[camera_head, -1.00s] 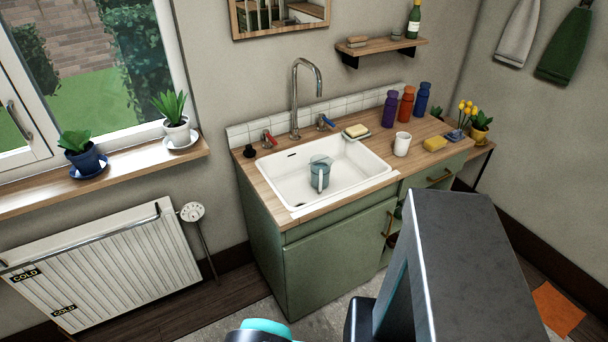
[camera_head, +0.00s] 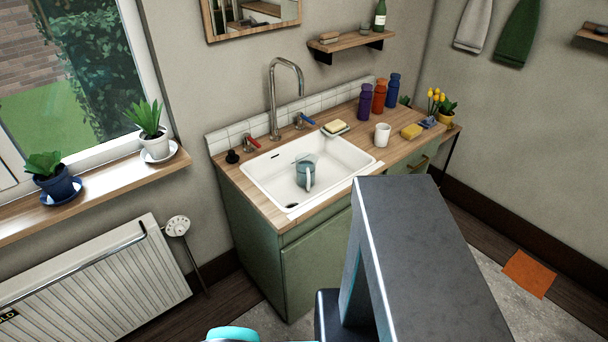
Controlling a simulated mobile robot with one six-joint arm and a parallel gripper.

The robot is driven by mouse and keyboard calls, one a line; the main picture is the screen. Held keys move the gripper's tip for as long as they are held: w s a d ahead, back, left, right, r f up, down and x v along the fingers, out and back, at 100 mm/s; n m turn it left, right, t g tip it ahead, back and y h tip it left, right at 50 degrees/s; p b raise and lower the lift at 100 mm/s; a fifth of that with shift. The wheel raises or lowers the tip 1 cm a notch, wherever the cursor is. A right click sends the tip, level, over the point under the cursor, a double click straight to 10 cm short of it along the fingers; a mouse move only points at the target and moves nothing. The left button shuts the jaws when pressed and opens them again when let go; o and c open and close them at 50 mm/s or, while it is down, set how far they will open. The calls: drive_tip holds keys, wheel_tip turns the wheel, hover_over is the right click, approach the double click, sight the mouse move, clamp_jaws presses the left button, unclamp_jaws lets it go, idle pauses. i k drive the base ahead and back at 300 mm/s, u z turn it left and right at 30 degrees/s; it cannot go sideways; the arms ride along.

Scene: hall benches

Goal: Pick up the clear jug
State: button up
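The clear jug (camera_head: 306,172) stands in the white sink basin (camera_head: 267,184), below the tall tap. It looks see-through with a bluish tint, and its pale handle faces me. My arm fills the lower middle and right of the view, in front of the cabinet. My gripper's fingers do not show, so its state and its distance from the jug cannot be seen. Nothing covers the jug.
The tap (camera_head: 273,100) rises behind the sink. A white mug (camera_head: 382,135), a soap dish (camera_head: 335,128), a yellow sponge (camera_head: 411,131) and bottles in purple (camera_head: 365,102), orange (camera_head: 379,97) and blue (camera_head: 393,91) stand on the counter to the right. A radiator (camera_head: 95,285) is at left.

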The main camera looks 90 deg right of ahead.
sight(305, 162)
drive_tip(key=z, duration=4.95)
drive_tip(key=i, duration=0.1)
drive_tip(key=u, duration=3.6)
drive_tip(key=k, duration=0.9)
drive_tip(key=u, duration=0.2)
drive_tip(key=i, duration=0.45)
drive_tip(key=z, duration=0.05)
